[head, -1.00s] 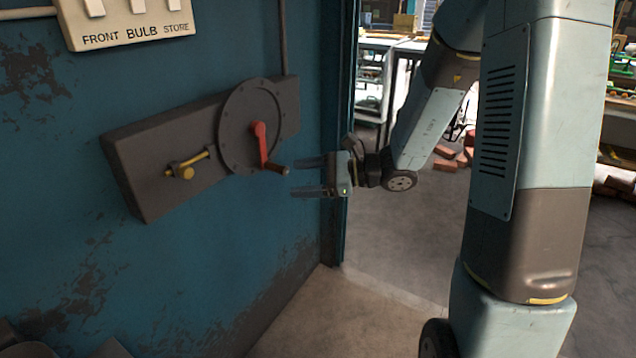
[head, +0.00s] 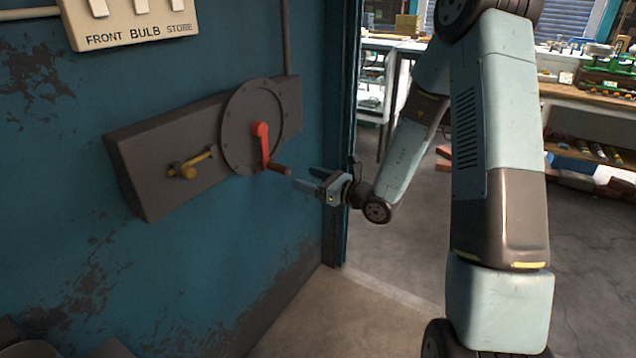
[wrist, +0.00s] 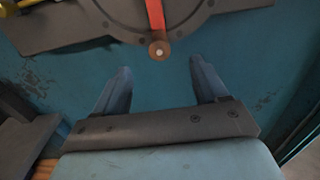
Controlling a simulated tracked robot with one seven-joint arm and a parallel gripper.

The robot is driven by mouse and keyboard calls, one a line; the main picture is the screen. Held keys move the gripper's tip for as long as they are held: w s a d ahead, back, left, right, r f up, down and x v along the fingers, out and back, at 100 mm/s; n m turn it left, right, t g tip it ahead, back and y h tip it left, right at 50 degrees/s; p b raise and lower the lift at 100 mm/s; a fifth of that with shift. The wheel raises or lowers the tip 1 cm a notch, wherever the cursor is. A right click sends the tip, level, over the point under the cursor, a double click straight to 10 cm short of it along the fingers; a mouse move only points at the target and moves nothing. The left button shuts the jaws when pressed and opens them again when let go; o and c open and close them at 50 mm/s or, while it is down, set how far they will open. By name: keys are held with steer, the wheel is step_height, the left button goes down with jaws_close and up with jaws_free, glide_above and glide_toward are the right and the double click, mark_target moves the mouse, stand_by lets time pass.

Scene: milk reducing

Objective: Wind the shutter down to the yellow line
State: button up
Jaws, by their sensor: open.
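A red crank (head: 261,146) is mounted on a round dark disc (head: 240,110) on the blue wall. Its arm hangs downward and ends in a brown grip (head: 279,169) that sticks out. My gripper (head: 306,178) is open and empty, just right of the grip and slightly below it. In the wrist view the grip (wrist: 159,49) shows end-on, beyond and between the open fingertips (wrist: 159,66), apart from them. A brass-yellow latch (head: 190,166) sits on the dark plate left of the disc. I see neither the shutter being wound nor the yellow line for certain.
A switch panel (head: 130,22) lettered "FRONT BULB STORE" is above the plate. A door frame edge (head: 340,150) stands close behind my gripper. Benches (head: 590,95) with clutter stand beyond. The floor below the crank is clear.

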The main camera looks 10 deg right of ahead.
mark_target(289, 172)
steer(key=shift+x, duration=5)
jaws_close()
steer(key=shift+a, duration=0.1)
